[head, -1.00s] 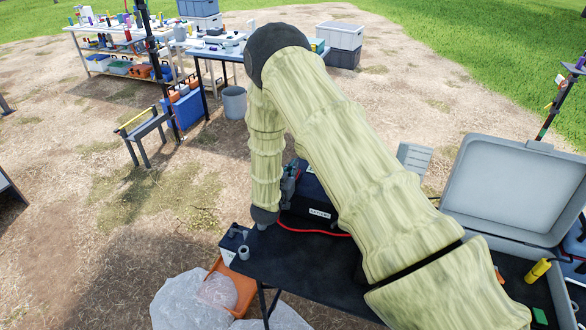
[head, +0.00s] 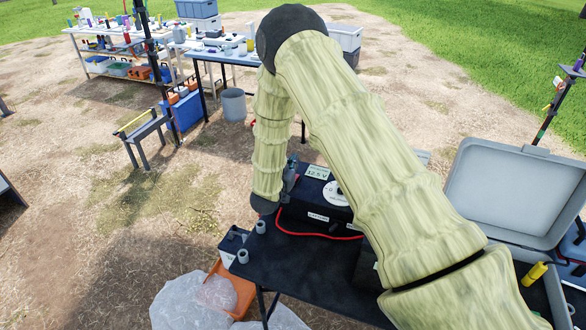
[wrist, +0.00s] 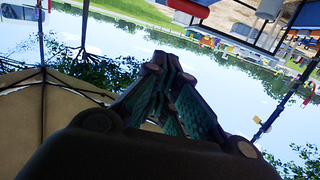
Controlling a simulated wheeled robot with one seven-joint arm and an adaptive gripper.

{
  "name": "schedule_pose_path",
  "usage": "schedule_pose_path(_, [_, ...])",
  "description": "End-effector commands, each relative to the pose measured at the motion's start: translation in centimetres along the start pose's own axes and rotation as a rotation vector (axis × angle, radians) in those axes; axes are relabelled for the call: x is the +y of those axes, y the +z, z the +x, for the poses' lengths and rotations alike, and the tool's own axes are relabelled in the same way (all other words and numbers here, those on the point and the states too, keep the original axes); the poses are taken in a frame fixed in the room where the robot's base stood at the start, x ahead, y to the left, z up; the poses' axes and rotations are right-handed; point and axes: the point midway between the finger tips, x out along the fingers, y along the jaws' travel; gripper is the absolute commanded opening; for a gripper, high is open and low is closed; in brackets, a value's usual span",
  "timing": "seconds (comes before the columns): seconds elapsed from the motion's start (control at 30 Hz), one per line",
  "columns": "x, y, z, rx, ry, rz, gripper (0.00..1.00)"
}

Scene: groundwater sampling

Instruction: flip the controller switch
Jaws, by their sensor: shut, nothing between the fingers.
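My gripper (wrist: 165,100) is shut and empty in the wrist view, its dark fingers together against sky and trees. In the head view my arm bends down to the left side of the black table, and its end is mostly hidden. A black box (head: 312,212) stands there, with a display reading about 12.5 V (head: 317,172) and a white round disc on top, partly behind my arm. A small grey part (head: 290,180) shows at its left edge; I cannot tell whether it is my gripper. I cannot make out the controller switch.
A red cable (head: 310,235) runs along the front of the box on the black table (head: 290,270). Small grey fittings stand at its left edge, above an orange bin (head: 232,290) and clear bags. An open grey case (head: 515,195) is at right.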

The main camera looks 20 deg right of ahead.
Motion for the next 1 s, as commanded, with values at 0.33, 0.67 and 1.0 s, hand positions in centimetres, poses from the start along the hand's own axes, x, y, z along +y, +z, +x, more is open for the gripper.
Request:
schedule_pose_path(0.33, [0.0,-1.3,-5.1,0.000,-0.002,-0.002,0.00])
schedule_pose_path(0.67, [0.1,-2.5,-9.1,0.000,0.000,-0.001,0.00])
schedule_pose_path(1.0, [0.1,-2.8,-9.7,0.000,0.000,-0.001,0.00])
